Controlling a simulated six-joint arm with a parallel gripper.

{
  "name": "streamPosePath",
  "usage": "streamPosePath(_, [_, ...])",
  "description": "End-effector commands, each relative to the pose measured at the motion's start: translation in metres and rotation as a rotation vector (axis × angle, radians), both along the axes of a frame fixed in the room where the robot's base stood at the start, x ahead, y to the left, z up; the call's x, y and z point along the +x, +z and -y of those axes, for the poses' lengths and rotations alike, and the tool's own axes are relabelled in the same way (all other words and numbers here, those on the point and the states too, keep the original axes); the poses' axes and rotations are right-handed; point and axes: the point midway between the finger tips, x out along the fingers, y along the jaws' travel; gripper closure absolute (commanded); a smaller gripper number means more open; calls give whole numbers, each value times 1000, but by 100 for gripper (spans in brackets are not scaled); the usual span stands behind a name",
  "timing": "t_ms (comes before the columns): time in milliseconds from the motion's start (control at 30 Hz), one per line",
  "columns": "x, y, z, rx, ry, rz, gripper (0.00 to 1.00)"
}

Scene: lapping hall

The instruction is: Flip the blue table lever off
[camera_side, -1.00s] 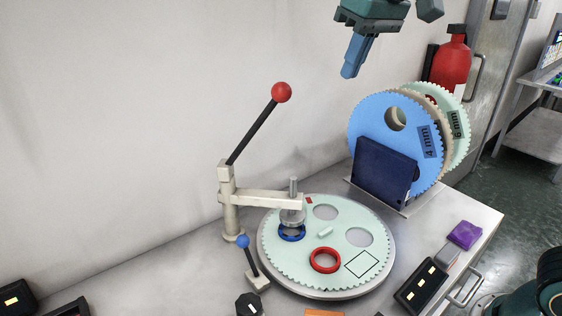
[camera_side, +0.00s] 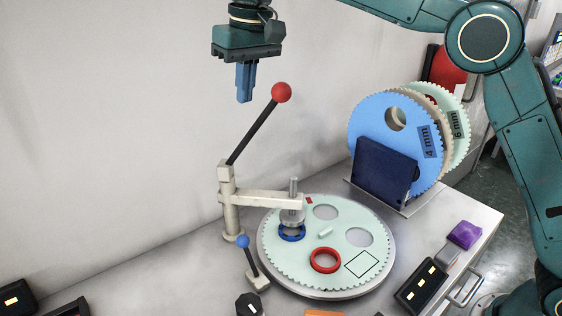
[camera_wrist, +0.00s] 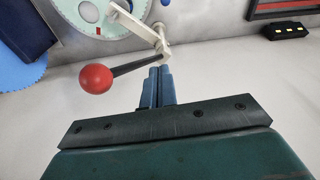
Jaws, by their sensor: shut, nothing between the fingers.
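The blue table lever is a short dark rod with a blue ball knob (camera_side: 242,241) on a small pale base (camera_side: 258,284), at the left of the lapping plate in the side view. It leans up and to the left. In the wrist view a blue ball (camera_wrist: 194,3) shows at the top edge. My gripper (camera_side: 243,99) is shut and empty, pointing down. It hangs high above the bench, to the left of the red-knobbed lever and well above the blue knob. In the wrist view its blue fingers (camera_wrist: 157,70) are together.
A tall lever with a red ball (camera_side: 281,92) rises from a post close to my gripper. The toothed plate (camera_side: 290,268) carries a red ring (camera_side: 325,260) and a blue ring (camera_side: 291,233). A rack of discs (camera_side: 375,130) stands at right. Black boxes lie along the front.

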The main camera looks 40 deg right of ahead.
Motion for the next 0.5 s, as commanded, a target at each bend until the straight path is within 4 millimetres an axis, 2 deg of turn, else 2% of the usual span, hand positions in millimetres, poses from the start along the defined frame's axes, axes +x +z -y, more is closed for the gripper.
streamPosePath(100, [10,-12,-14,-4,5,-14,100])
streamPosePath(500, [24,-36,-37,-15,13,-41,100])
